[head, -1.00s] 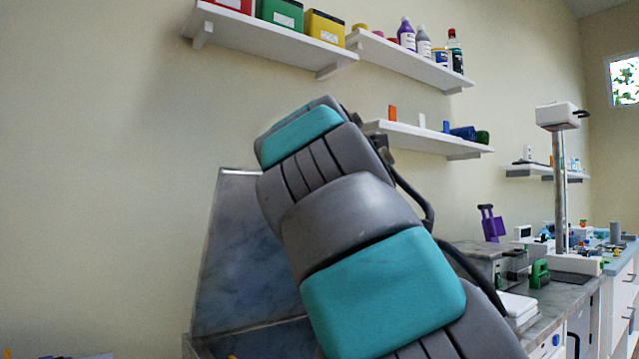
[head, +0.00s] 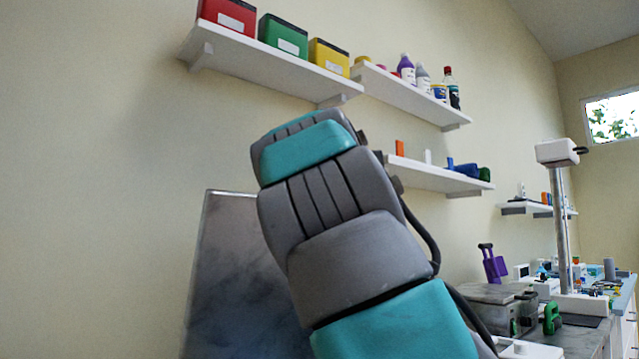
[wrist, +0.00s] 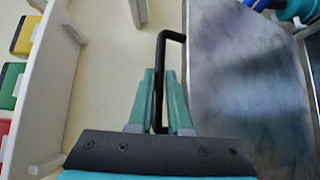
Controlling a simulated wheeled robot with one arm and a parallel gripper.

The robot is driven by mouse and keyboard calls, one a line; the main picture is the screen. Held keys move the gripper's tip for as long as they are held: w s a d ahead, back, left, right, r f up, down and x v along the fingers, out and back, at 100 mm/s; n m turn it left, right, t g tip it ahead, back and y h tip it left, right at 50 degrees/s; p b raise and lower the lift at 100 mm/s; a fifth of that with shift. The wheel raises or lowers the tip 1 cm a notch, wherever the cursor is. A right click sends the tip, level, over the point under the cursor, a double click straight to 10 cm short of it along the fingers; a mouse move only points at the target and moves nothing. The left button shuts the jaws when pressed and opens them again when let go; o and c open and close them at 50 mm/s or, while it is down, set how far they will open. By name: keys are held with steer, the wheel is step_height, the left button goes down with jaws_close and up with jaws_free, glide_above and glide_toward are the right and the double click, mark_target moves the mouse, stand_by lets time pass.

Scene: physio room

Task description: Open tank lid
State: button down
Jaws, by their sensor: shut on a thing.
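The tank lid (head: 232,275) is a grey, mottled metal panel. It stands raised, close to upright, against the wall behind my arm in the head view, its lower edge out of frame. It also shows in the wrist view (wrist: 245,85), right of my fingers. A black bent handle (wrist: 161,60) runs beside the lid's edge. My gripper (wrist: 160,75) has its two green fingers closed around the handle's bar. In the head view my arm hides the gripper and part of the lid. The tank body is not clearly visible now.
A wall shelf (head: 270,70) with red, green and yellow boxes is above. Another shelf (head: 420,97) holds bottles, and a lower one (head: 435,178) small items. At right a counter carries a metal box (head: 490,305) and a tall stand (head: 560,230). The left wall is bare.

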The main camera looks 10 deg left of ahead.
steer(key=shift+s+d+r, duration=0.2)
steer(key=shift+r, duration=0.25)
steer(key=shift+s+d+r, duration=0.15)
steer(key=shift+s+r, duration=0.05)
steer(key=shift+r, duration=0.2)
steer(key=c, duration=1.3)
jaws_free()
steer(key=shift+o, duration=0.8)
steer(key=shift+s+d, duration=0.15)
steer(key=o, duration=0.3)
steer(key=shift+f, duration=0.25)
steer(key=shift+w+a+f, duration=0.25)
steer(key=shift+s, duration=0.15)
